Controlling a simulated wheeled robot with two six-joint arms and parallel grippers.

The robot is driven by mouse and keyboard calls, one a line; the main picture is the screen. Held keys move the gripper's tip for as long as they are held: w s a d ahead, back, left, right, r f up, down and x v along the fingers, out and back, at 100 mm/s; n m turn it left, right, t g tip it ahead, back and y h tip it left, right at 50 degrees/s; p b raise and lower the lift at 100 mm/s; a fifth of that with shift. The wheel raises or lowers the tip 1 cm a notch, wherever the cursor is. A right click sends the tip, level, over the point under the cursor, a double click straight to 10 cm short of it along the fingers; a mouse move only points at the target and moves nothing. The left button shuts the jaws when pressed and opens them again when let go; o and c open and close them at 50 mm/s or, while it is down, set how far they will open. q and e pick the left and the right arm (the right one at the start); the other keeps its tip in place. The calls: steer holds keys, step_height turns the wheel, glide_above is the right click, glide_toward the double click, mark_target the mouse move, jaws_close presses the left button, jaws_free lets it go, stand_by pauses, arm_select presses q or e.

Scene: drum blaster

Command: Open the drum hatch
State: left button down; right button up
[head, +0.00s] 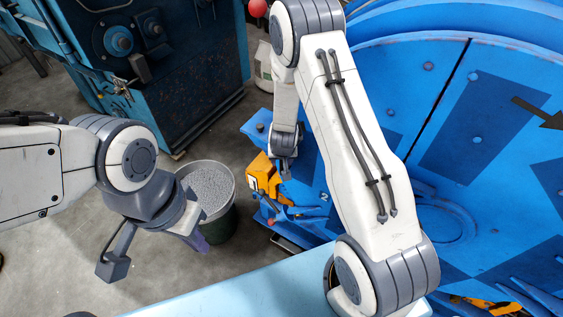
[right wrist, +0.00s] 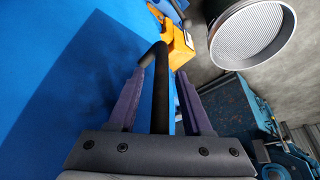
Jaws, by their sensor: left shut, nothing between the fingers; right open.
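The big blue drum (head: 478,140) fills the right of the head view, its hatch edge partly hidden by my right arm. A yellow latch piece (head: 262,177) sits at its left edge, and also shows in the right wrist view (right wrist: 179,46). My right gripper (right wrist: 162,72) is open, its two purple fingers on either side of a dark rod-shaped handle (right wrist: 160,95); I cannot tell whether they touch it. In the head view its fingers are mostly hidden behind the wrist. My left gripper (head: 197,240) is shut and empty, hanging down near the bucket, away from the drum.
A bucket of grey grains (head: 210,188) stands on the floor left of the drum, just behind my left gripper. A teal machine (head: 165,75) stands at the back left. A light blue ledge (head: 240,292) runs along the front. Bare floor (head: 60,270) lies at the left.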

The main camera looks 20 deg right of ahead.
jaws_close()
stand_by(1.5)
